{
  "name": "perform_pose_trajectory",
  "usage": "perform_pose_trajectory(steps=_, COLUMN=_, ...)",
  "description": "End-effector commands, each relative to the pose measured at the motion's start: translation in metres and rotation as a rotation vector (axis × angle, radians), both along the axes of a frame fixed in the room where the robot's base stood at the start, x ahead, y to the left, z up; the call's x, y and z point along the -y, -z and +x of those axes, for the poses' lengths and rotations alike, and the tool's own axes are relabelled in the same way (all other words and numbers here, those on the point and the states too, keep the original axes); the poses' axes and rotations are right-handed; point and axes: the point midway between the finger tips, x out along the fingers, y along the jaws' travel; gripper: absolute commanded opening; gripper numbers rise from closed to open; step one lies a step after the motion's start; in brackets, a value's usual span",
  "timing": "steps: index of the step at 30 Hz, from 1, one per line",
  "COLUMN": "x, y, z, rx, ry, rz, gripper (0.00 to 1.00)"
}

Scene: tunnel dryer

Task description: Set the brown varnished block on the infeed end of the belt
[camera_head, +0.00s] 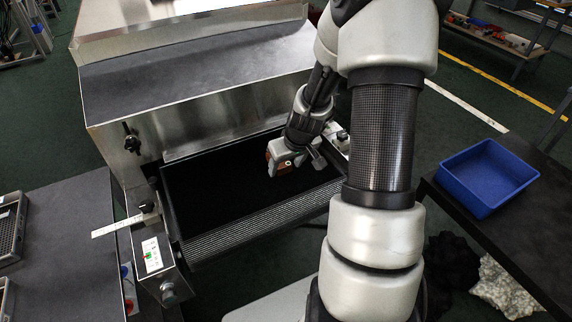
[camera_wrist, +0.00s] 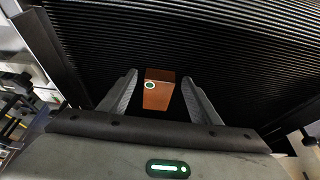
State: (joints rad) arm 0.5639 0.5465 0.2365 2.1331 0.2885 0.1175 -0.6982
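The brown varnished block (camera_wrist: 158,95) shows in the wrist view between my gripper's fingers (camera_wrist: 160,82), with a pale green-ringed round mark on one face. A dark gap shows on each side of it, so the fingers look open around it. In the head view my gripper (camera_head: 292,158) is low over the black belt (camera_head: 225,185), toward the right side of the infeed end. A small brown part of the block (camera_head: 281,168) shows there; the gripper hides the rest. Whether the block's underside touches the belt cannot be told.
The metal dryer housing (camera_head: 200,90) rises behind the belt. A control box (camera_head: 155,262) with a white ruler-like strip (camera_head: 118,226) stands at the belt's left. A blue bin (camera_head: 487,178) sits on a dark table at the right. A dark bench (camera_head: 70,255) is at the left.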

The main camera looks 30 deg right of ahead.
Motion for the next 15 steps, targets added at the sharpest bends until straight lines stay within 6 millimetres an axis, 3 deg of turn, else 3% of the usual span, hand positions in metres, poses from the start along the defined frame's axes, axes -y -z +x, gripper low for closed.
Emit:
perform_pose_trajectory(steps=8, x=0.0, y=-0.008, z=-0.001, rx=0.001, ry=0.001, rz=-0.001, gripper=0.57)
perform_pose_trajectory(steps=15, x=0.002, y=-0.052, z=-0.018, rx=0.004, ry=0.002, rz=-0.003, gripper=0.57)
